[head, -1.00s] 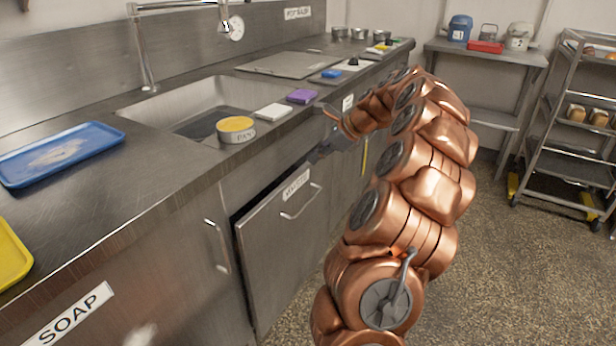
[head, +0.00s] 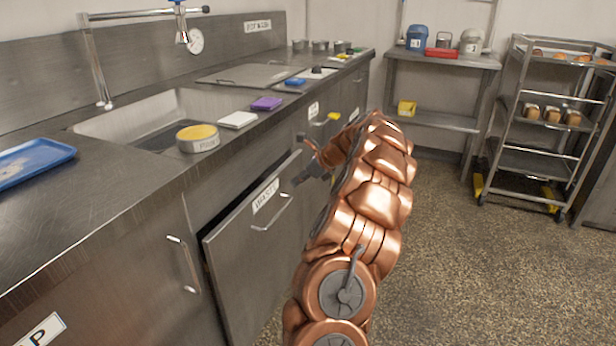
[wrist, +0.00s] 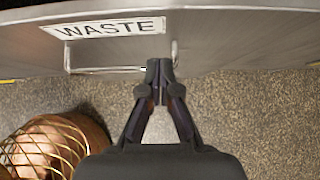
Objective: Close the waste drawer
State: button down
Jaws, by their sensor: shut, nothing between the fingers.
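The waste drawer (head: 248,270) is a tall steel front under the counter with a white WASTE label and a bar handle (head: 272,211). It stands a little out from the cabinet, with a dark gap along its left and top edges. In the wrist view the drawer front (wrist: 215,42), its label and its handle (wrist: 100,70) cross the top. My gripper (head: 297,182) is shut and empty at the upper right of the drawer front. In the wrist view my gripper (wrist: 159,68) has its fingertips by the handle's right end; I cannot tell whether they touch.
The counter above holds a sink (head: 135,125), a round tin (head: 198,139) and a blue tray (head: 35,160). Speckled floor is open right of my arm, with a wheeled rack (head: 530,165) farther back.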

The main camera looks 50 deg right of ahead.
aim_at(277, 183)
jog(key=w, duration=0.2)
jog(key=w+a, duration=0.1)
jog(key=shift+w+f+b, duration=0.1)
jog(key=shift+f+b, duration=0.3)
jog(key=shift+w+a+r, duration=0.1)
jog(key=shift+w+a, duration=0.05)
jog(key=shift+w, duration=0.45)
jog(key=shift+r, duration=0.1)
